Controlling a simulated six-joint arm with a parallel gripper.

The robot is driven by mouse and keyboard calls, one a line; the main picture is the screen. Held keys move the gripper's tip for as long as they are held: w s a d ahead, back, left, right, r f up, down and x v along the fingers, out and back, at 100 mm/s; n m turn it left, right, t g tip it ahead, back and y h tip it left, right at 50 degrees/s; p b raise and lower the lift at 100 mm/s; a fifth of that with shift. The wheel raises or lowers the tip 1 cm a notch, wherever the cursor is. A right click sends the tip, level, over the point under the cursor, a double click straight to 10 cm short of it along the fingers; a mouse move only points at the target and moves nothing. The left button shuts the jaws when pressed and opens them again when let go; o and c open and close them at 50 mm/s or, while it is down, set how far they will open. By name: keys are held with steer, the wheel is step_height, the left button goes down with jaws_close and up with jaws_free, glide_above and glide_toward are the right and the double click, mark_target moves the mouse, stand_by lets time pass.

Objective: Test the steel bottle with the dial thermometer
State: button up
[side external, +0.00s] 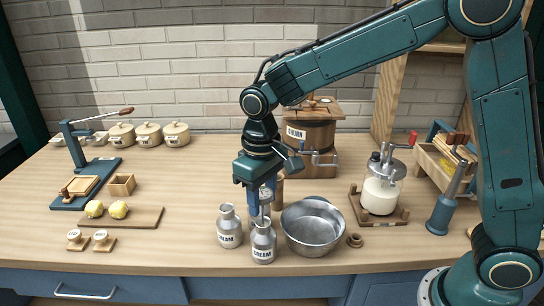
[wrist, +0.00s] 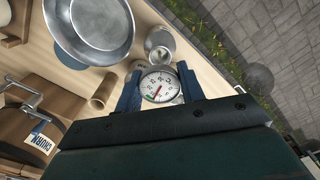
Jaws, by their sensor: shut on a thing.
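My gripper (side external: 262,188) points down and is shut on the dial thermometer (side external: 265,195). In the wrist view, the white round dial (wrist: 159,87) shows between the two blue fingers (wrist: 158,92), its red needle off to one side. Two grey steel bottles labelled CREAM stand below: a left one (side external: 229,232) and a right, nearer one (side external: 264,243). In the side view the thermometer is above the right bottle's mouth. I cannot tell whether its stem enters the neck. One bottle (wrist: 160,45) shows beside the dial in the wrist view.
A steel bowl (side external: 313,232) stands close right of the bottles, and a wooden cylinder (wrist: 103,91) close behind them. The churn (side external: 318,150) is at the back, a glass jar (side external: 380,194) to the right. A board with yellow lumps (side external: 135,217) lies left. Free table lies at front left.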

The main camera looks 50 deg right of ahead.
mark_target(263, 218)
steer(key=shift+f, duration=3.1)
stand_by(1.0)
stand_by(0.6)
steer(key=o, duration=0.9)
steer(key=c, duration=0.4)
steer(key=shift+o, duration=0.2)
steer(key=shift+r, duration=0.15)
steer(key=shift+r, duration=2.45)
steer(key=shift+o, duration=0.4)
